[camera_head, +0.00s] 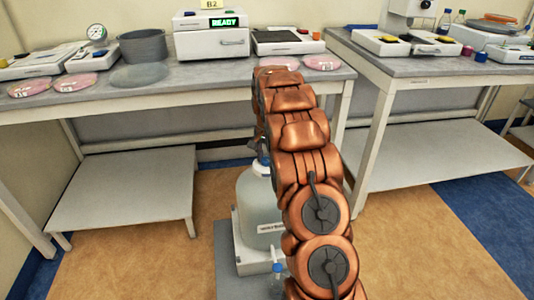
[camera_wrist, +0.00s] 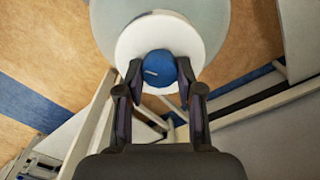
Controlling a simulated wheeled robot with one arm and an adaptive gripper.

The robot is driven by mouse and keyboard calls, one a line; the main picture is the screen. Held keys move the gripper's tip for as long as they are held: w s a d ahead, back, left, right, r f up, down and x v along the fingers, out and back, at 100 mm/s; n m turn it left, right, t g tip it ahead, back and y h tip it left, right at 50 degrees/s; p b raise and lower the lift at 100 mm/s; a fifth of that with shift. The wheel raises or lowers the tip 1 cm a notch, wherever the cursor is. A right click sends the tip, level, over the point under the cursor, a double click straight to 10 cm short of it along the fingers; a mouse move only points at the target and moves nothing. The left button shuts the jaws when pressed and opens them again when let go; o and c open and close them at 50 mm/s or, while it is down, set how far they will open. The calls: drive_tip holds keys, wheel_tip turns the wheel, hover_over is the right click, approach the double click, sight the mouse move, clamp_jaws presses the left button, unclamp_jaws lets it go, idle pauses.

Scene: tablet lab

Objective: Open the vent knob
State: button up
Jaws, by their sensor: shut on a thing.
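The vent knob (camera_wrist: 159,68) is a round blue cap with a short light mark on its face. It sits at the centre of a white disc (camera_wrist: 185,38) on top of a large translucent bottle (camera_head: 257,205). My gripper (camera_wrist: 160,80) has one finger on each side of the knob and is shut on it in the wrist view. In the head view my copper arm stands in front of the bottle's right side and hides part of it. A bit of blue shows at the bottle's top, beside the arm.
The bottle stands on a grey-white base (camera_head: 243,262) on the floor. Tan floor is clear at right.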

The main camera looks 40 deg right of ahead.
sight(266, 159)
drive_tip(key=n+p, duration=0.2)
drive_tip(key=n, duration=0.4)
drive_tip(key=shift+n+p, duration=0.3)
drive_tip(key=shift+p, duration=0.05)
drive_tip(key=n+p, duration=0.1)
drive_tip(key=n, duration=0.4)
drive_tip(key=shift+a+n+p, duration=0.1)
drive_tip(key=shift+n+p, duration=0.2)
drive_tip(key=o, duration=1.1)
drive_tip(key=shift+o, duration=0.2)
wheel_tip(266, 159, up, 12)
